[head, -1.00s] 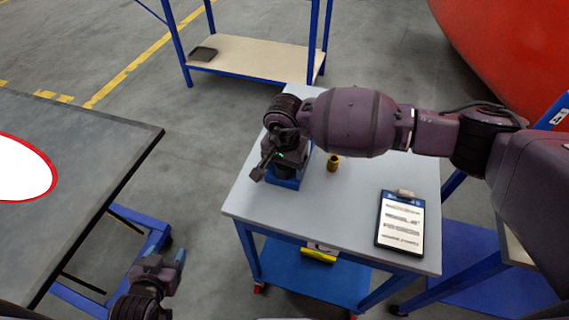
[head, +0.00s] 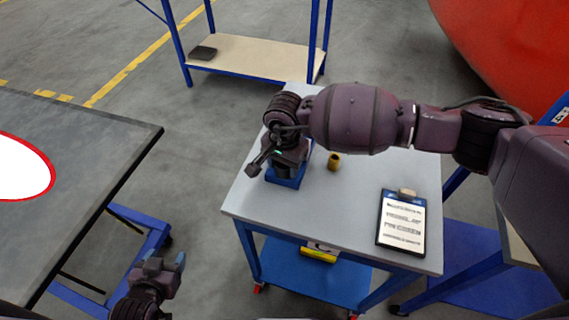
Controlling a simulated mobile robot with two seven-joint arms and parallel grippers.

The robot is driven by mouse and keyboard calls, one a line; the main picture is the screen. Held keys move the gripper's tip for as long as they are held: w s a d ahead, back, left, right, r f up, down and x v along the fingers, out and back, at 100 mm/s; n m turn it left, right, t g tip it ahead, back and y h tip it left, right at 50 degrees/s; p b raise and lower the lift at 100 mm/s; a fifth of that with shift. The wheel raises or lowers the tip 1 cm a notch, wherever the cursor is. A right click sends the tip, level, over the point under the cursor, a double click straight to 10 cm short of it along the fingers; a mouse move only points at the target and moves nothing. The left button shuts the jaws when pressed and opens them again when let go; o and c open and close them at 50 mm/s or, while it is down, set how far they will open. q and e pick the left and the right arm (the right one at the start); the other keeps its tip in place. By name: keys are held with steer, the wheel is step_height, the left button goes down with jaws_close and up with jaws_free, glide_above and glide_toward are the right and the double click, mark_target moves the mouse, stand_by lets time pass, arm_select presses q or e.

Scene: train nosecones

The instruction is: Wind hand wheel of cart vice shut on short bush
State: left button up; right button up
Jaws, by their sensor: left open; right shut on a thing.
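The cart vice (head: 287,180) is blue and sits at the left side of the grey cart top (head: 345,215). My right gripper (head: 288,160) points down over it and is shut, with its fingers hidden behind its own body. The hand wheel is hidden under it, and I cannot see the vice jaws. A small brass-coloured bush (head: 334,161) stands upright on the cart top, just right of the vice and apart from it. Whether another bush is between the jaws is hidden. My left gripper (head: 166,262) is open and empty, low at the left, away from the cart.
A clipboard (head: 402,222) lies at the cart's front right. A yellow object (head: 319,254) is on the blue lower shelf. A dark table (head: 90,150) stands at the left, a blue-framed rack (head: 250,55) behind. Floor shows between table and cart.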

steer(key=m, duration=0.2)
steer(key=shift+m+b, duration=0.3)
steer(key=shift+b, duration=0.05)
steer(key=m, duration=0.3)
steer(key=shift+m, duration=0.3)
steer(key=m, duration=0.2)
steer(key=shift+r+m, duration=0.1)
steer(key=shift+m, duration=0.3)
steer(key=m, duration=0.3)
steer(key=shift+m, duration=0.3)
steer(key=m, duration=0.3)
steer(key=shift+m, duration=0.3)
steer(key=m+p, duration=0.1)
steer(key=m, duration=0.4)
steer(key=shift+w+p, duration=0.1)
steer(key=shift+p, duration=0.2)
steer(key=m, duration=0.3)
steer(key=shift+p, duration=0.3)
steer(key=shift+m, duration=0.5)
